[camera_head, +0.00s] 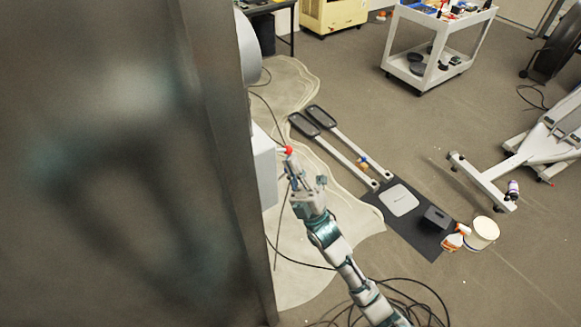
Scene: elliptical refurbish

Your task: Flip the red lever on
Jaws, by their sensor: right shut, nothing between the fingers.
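The red lever (288,151) shows as a small red knob at the right side of a pale box (264,168) on the edge of a large grey metal panel (110,180). My right gripper (290,166) is shut and empty, with its fingertips just below the red knob. I cannot tell whether the fingertips touch the knob. The arm reaches up from the bottom of the view. My left gripper is not in view.
The grey panel fills the left side. Black cables (420,290) lie on the floor. A dark mat (415,232) holds parts, beside a spray bottle (456,238) and white bucket (482,233). A white cart (437,50) stands at the back, exercise equipment (483,184) at right.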

